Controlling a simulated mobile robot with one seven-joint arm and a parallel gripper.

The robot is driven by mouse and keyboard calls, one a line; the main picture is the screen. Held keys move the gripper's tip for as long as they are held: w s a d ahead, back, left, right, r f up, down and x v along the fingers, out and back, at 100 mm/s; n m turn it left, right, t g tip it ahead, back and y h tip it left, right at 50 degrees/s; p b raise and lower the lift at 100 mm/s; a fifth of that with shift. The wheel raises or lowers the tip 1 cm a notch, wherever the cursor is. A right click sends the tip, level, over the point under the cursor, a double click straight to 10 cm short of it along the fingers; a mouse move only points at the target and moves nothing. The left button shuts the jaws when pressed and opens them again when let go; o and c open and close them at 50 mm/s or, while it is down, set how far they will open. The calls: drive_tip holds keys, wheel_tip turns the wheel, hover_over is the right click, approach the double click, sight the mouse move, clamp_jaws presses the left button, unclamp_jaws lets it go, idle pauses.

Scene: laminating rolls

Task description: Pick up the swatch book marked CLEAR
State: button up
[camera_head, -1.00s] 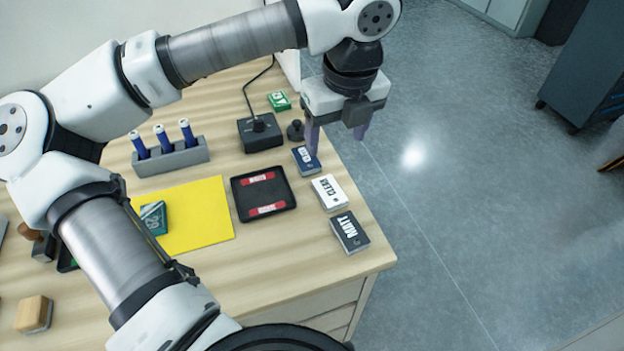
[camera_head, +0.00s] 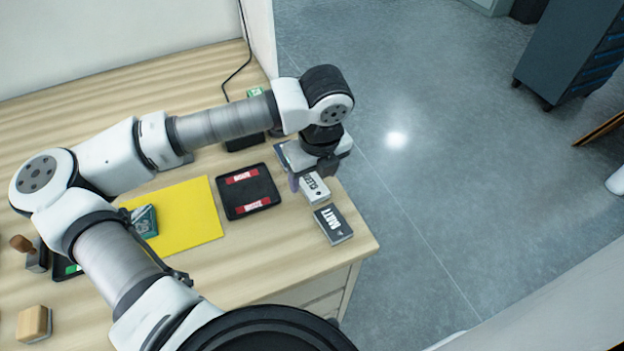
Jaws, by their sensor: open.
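The white swatch book marked CLEAR (camera_head: 315,192) lies on the wooden desk near its right edge. Its far end is partly hidden by my gripper. My gripper (camera_head: 309,178) is open and points down over the CLEAR book. One purple finger shows at the book's left side; the other finger is mostly hidden. I cannot tell whether the fingers touch the book.
The dark swatch book marked MATT (camera_head: 333,224) lies just in front of CLEAR. A blue book (camera_head: 281,157) behind it is mostly hidden by my gripper. A black tray (camera_head: 247,191) with red labels and a yellow sheet (camera_head: 192,213) lie to the left.

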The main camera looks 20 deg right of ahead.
drive_tip(key=shift+w+f, duration=0.2)
drive_tip(key=shift+f, duration=0.9)
drive_tip(key=c, duration=1.1)
drive_tip(key=shift+o, duration=0.2)
drive_tip(key=shift+r, duration=0.15)
